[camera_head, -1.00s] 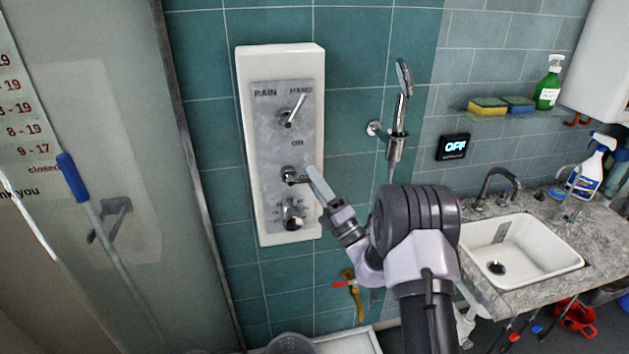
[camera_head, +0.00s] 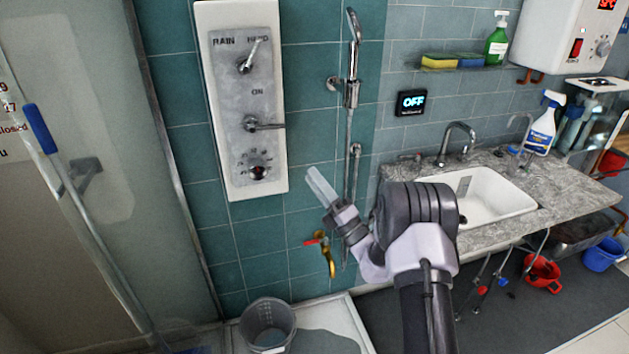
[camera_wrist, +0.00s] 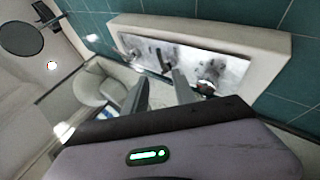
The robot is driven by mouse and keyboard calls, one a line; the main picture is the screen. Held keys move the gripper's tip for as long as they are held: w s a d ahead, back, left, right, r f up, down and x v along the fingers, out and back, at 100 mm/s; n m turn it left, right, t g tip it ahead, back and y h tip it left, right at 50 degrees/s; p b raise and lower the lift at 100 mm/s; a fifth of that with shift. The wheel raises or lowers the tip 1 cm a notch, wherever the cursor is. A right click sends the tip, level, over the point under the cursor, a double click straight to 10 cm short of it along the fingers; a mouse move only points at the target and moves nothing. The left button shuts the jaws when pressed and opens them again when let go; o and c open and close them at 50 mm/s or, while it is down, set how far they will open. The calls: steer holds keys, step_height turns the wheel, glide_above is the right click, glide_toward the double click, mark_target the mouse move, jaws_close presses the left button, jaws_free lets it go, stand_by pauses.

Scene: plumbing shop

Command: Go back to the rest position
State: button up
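My gripper (camera_head: 320,184) is in front of the teal tiles, below and right of the shower panel (camera_head: 205,65), and touches nothing that I can see. In the wrist view my gripper (camera_wrist: 158,78) shows two fingers standing apart with nothing between them. The panel has an upper lever (camera_head: 253,55) tilted up to the right and a middle lever (camera_head: 262,126) pointing right, below the word ON. A round dial (camera_head: 257,170) sits at the bottom. The wrist view shows the panel (camera_wrist: 215,35) beyond the fingers.
A hand shower (camera_head: 353,30) hangs right of the panel. A display (camera_head: 411,102) reads OFF. A sink (camera_head: 490,197) is set in a stone counter at right. A yellow-and-red tap (camera_head: 327,255) and a grey bucket (camera_head: 268,325) are below. A glass screen (camera_head: 110,130) stands left.

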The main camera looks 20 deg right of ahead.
steer(key=s+a+r+n+g+y, duration=0.55)
steer(key=a+r+n+g, duration=0.2)
steer(key=a+n, duration=0.25)
steer(key=s+a+r+n+g, duration=0.2)
steer(key=s+a+n+g, duration=0.95)
steer(key=s, duration=0.25)
steer(key=s+d+f+n+g+h, duration=0.1)
steer(key=s+f+n+h, duration=0.1)
steer(key=s+n+h, duration=0.4)
steer(key=s+d+f+n+g+h, duration=0.1)
steer(key=s+f+n+h, duration=0.2)
steer(key=s, duration=0.5)
steer(key=s+d+f+n+t+h, duration=0.1)
steer(key=s+d+n+t+h, duration=0.1)
steer(key=d+n+h, duration=0.1)
steer(key=s+d+f+n+t+h, duration=0.1)
steer(key=s+d+n+t+h, duration=0.2)
steer(key=d+n, duration=0.3)
steer(key=shift+d+h, duration=0.45)
steer(key=shift+d, duration=0.7)
